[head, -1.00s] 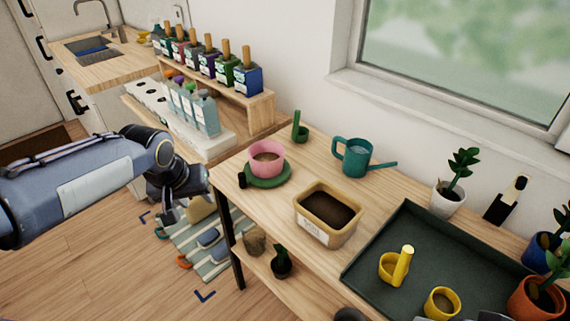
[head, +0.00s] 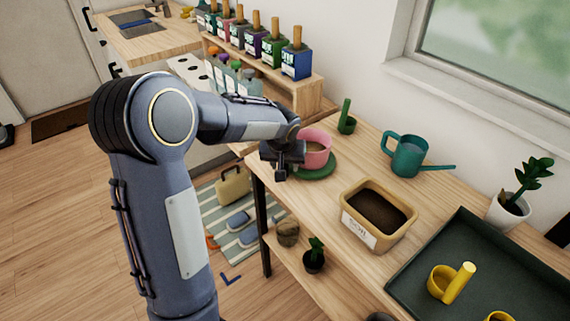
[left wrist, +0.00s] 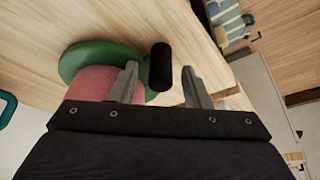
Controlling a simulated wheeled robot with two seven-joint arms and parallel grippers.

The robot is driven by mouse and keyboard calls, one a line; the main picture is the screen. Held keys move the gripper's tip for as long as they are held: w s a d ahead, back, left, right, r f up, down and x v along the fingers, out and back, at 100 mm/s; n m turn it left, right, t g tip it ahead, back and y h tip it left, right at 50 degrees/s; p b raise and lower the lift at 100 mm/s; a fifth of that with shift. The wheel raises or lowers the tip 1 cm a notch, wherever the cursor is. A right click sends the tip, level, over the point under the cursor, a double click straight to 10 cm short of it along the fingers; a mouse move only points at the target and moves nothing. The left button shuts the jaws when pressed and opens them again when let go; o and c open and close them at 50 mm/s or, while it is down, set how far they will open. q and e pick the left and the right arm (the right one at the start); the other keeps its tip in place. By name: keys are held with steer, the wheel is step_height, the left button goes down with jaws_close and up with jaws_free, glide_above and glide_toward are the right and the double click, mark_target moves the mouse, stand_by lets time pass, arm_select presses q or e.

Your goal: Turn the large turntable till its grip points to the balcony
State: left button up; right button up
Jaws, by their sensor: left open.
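The large turntable is a green disc (head: 318,172) at the left end of the wooden table, with a pink pot (head: 318,150) standing on it. In the left wrist view the green disc (left wrist: 78,58) shows with the pink pot (left wrist: 92,83) partly hidden by my gripper. Its black grip (left wrist: 161,62) stands at the disc's edge, between and just beyond my fingertips; contact cannot be told. My left gripper (left wrist: 162,82) is open; in the head view it (head: 281,172) is at the turntable's left edge and hides the grip. My right gripper is out of view. I cannot pick out the balcony.
A soil box (head: 350,222), a teal watering can (head: 407,158) and a green upright-handled item (head: 347,120) stand near the turntable. A dark tray (head: 425,262) with yellow items lies at right.

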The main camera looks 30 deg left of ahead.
arm_select(q)
steer(key=shift+f, duration=0.1)
jaws_close()
